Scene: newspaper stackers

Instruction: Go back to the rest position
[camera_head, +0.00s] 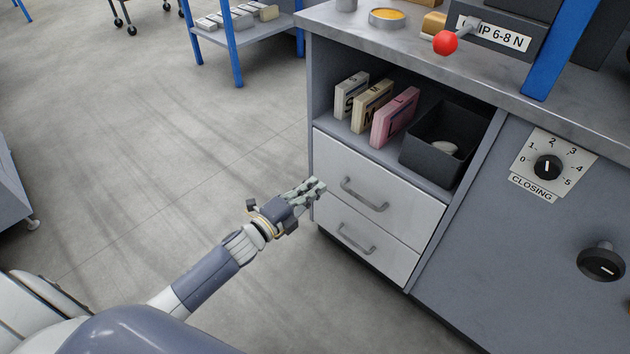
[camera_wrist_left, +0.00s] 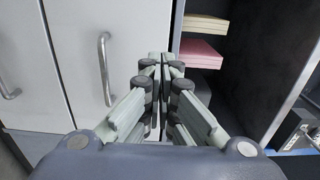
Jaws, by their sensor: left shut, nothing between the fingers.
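My left gripper (camera_head: 314,187) reaches in from the lower left in the head view, close to the left edge of the upper drawer (camera_head: 376,182). Its fingers are together and hold nothing; they also show shut in the left wrist view (camera_wrist_left: 160,62). In the wrist view the fingertips point toward the cabinet, to the right of a drawer handle (camera_wrist_left: 105,68), and do not grip it. Whether the fingertips touch the drawer front I cannot tell. My right gripper is not in view.
The lower drawer (camera_head: 362,239) looks shut. The shelf above holds several boxes, among them a pink one (camera_head: 394,117), and a black bin (camera_head: 435,143). A worktop (camera_head: 350,28) overhangs, with a red knob (camera_head: 445,43). Grey floor (camera_head: 150,150) left of the cabinet is clear.

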